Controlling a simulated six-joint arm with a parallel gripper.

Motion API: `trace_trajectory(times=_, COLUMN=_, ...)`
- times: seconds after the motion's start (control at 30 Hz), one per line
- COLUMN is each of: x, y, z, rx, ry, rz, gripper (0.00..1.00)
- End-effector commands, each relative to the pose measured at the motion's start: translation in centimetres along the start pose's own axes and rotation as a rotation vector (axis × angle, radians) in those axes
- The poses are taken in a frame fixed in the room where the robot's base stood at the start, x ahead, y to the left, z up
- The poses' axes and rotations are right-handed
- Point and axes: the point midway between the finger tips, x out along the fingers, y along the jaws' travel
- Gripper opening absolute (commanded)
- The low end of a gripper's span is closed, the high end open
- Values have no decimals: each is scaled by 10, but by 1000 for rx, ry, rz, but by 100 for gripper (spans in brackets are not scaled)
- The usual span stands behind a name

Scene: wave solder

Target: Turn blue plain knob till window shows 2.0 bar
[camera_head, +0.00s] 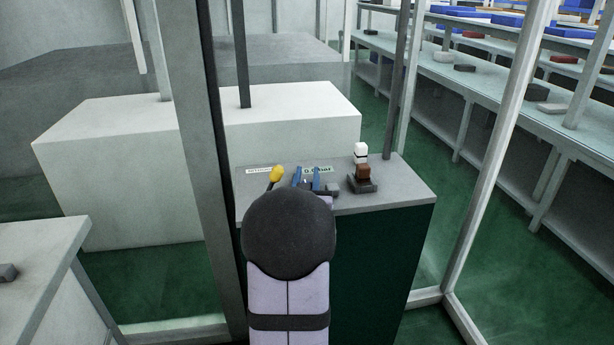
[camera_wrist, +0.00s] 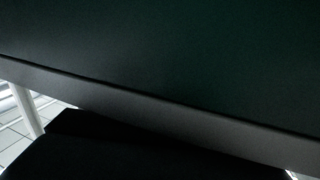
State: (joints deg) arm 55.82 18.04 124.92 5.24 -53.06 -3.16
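A small pale green window (camera_head: 318,170) lies on the grey bench top in the head view; its text is too small to read surely but looks like a low bar value. Two narrow upright blue pieces (camera_head: 297,175) stand just in front of it. I cannot tell whether they are the blue knob or parts of my gripper. My own arm, with its dark round joint, covers the front of the bench and hides what lies behind it. I cannot make out fingertips in either view. The wrist view shows no knob and no window.
A yellow knob-like piece (camera_head: 276,174) stands left of the blue pieces, by a white label (camera_head: 258,170). A brown block on a dark base (camera_head: 363,183) and a white piece (camera_head: 360,151) stand to the right. Frame posts flank the bench (camera_head: 405,190). The wrist view shows a dark green panel (camera_wrist: 180,60).

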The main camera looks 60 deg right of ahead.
Motion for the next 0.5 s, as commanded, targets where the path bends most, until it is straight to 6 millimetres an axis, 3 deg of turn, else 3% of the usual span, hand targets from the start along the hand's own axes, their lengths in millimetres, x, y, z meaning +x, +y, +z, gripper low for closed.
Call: trace_trajectory(times=0.5, x=0, y=5, z=-2, rx=2, ry=6, rz=153, gripper=3)
